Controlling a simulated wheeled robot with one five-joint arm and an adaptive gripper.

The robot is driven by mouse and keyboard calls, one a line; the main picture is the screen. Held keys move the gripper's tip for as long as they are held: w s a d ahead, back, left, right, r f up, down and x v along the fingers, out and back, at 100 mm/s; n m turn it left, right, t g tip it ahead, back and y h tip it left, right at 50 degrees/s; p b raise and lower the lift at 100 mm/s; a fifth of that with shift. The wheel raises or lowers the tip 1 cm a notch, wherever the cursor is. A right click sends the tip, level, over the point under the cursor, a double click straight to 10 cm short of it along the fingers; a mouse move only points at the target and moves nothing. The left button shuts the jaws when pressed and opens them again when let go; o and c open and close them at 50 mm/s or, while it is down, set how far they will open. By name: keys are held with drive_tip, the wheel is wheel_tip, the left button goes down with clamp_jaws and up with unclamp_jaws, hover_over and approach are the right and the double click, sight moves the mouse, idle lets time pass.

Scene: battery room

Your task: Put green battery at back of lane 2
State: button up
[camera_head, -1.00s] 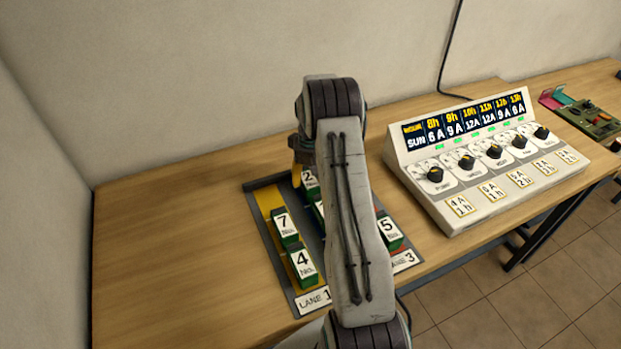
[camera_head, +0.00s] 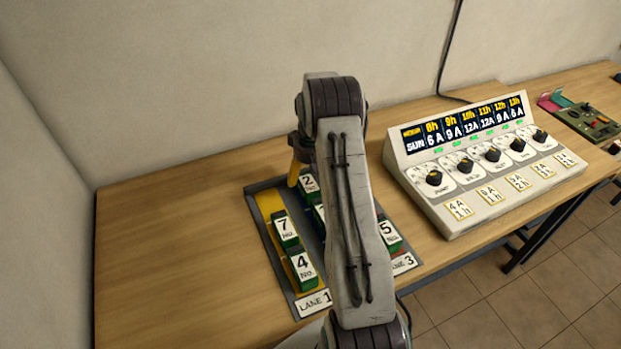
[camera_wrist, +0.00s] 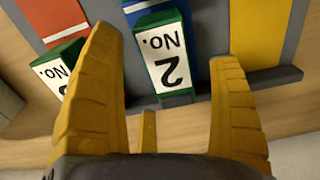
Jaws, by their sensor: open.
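A green battery with a white label "2" (camera_head: 309,184) stands at the back of the middle, blue lane of the rack. In the wrist view this battery (camera_wrist: 168,60) appears upside down between the yellow fingers of my gripper (camera_wrist: 163,50). The fingers are spread, with a visible gap on both sides of the battery. In the head view only a yellow finger of my gripper (camera_head: 294,170) shows, just behind battery 2; my arm hides much of the lanes. The blue lane (camera_wrist: 196,12) shows beside the battery in the wrist view.
Battery "5" (camera_head: 388,232) is in lane 3. Another green battery (camera_wrist: 62,78) is left of my gripper in the wrist view. A control console (camera_head: 480,165) stands right; the table's left is clear.

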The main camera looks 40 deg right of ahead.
wheel_tip(320, 180, up, 10)
drive_tip(key=p, duration=0.5)
drive_tip(key=s+a+r+t, duration=0.1)
drive_tip(key=s+a+r, duration=0.25)
drive_tip(key=r, duration=0.25)
drive_tip(key=s+a+r+n, duration=0.1)
drive_tip(key=s+a+r, duration=0.1)
drive_tip(key=a+r, duration=0.35)
drive_tip(key=s+a+r+t, duration=0.1)
drive_tip(key=s+a+r, duration=0.1)
drive_tip(key=a+r, duration=0.3)
drive_tip(key=s+a+r+t, duration=0.1)
drive_tip(key=s+a, duration=0.2)
drive_tip(key=s, duration=0.4)
drive_tip(key=s+a+r+t, duration=0.1)
drive_tip(key=s+a, duration=0.2)
drive_tip(key=s, duration=0.3)
drive_tip(key=s+a+r+n+t, duration=0.1)
drive_tip(key=s+a, duration=0.2)
drive_tip(key=s, duration=0.4)
drive_tip(key=shift+s+r, duration=0.35)
drive_tip(key=shift+r, duration=0.05)
drive_tip(key=shift+a, duration=0.1)
drive_tip(key=f+b, duration=0.4)
drive_tip(key=f, duration=0.1)
drive_tip(key=shift+w+f, duration=0.2)
